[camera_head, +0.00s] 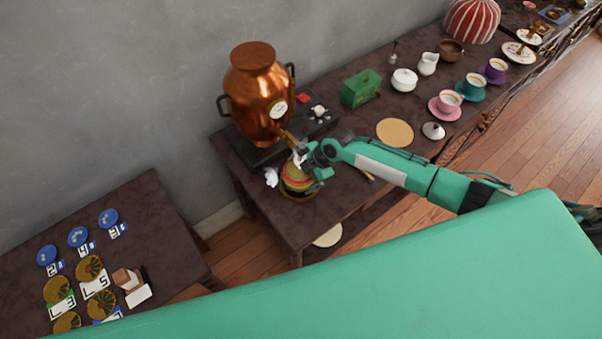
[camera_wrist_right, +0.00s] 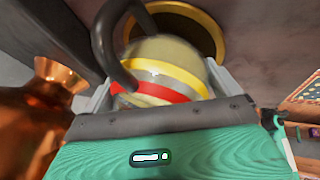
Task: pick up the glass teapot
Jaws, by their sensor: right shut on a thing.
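The glass teapot (camera_head: 294,184) is a rounded pot with yellow and red bands and is partly covered by my right gripper (camera_head: 308,166). It stands over a dark round mat with a gold rim (camera_head: 311,196), near the table's left front corner. In the right wrist view the pot (camera_wrist_right: 163,73) sits between the two fingers of the right gripper (camera_wrist_right: 165,88), which is shut on it. A dark curved handle (camera_wrist_right: 108,45) crosses the pot there. I cannot tell whether the pot touches the mat. My left gripper is not in view.
A copper urn (camera_head: 258,92) stands on a dark base just behind the teapot, its spout close to my gripper. A white piece (camera_head: 271,177) lies left of the pot. A green box (camera_head: 361,89), a tan disc (camera_head: 395,132) and cups stand rightward. A lower table (camera_head: 150,225) is at left.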

